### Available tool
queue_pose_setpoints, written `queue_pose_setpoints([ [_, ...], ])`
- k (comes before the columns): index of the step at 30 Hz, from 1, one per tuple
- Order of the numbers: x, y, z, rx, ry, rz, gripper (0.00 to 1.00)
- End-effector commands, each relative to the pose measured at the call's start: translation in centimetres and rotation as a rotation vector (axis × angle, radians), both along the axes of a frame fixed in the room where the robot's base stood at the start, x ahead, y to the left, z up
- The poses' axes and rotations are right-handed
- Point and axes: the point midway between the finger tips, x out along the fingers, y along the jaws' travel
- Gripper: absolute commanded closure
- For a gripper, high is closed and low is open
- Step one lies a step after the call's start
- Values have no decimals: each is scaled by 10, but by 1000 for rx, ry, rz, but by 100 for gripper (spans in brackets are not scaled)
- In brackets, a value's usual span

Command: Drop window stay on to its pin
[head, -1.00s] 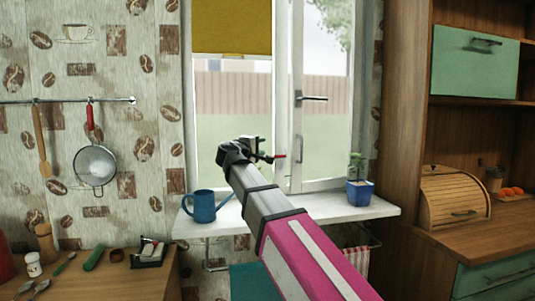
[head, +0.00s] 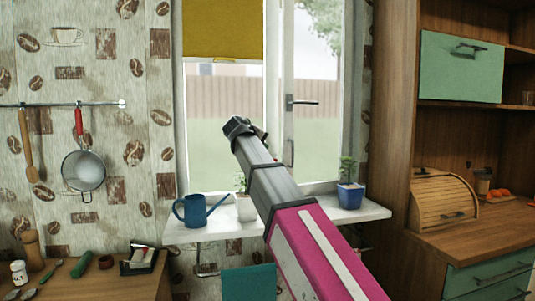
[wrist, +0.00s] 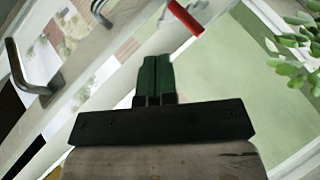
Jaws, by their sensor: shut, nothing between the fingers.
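My gripper (wrist: 156,62) shows in the wrist view with its two dark green fingers together and nothing between them. A red-ended piece (wrist: 185,17), which looks like the grip of the window stay, lies just beyond and to the right of the fingertips, apart from them in the picture. A dark metal part (wrist: 100,12) sits on the white frame at the top; I cannot tell if it is the pin. In the head view my arm points at the window (head: 278,100); its dark wrist hides the fingers, and I cannot make out stay or pin there.
On the white sill (head: 375,213) stand a blue watering can (head: 195,211), a white plant pot (head: 245,208) partly behind my arm, and a blue plant pot (head: 350,195). The window handle (head: 302,102) sticks out. Leaves (wrist: 295,42) are close at right in the wrist view.

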Motion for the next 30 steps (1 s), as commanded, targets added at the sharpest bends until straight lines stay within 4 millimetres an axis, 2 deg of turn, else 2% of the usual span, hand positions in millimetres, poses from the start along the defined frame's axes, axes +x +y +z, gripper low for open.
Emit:
queue_pose_setpoints([
  [1,13,-6,9,89,36,-21,100],
  [7,32,-23,35,460,222,-75,100],
  [12,35,-29,67,707,374,-83,100],
  [18,31,-31,92,851,480,-72,100],
  [23,30,-31,91,875,502,-67,100],
  [30,42,-27,59,874,502,-67,100],
])
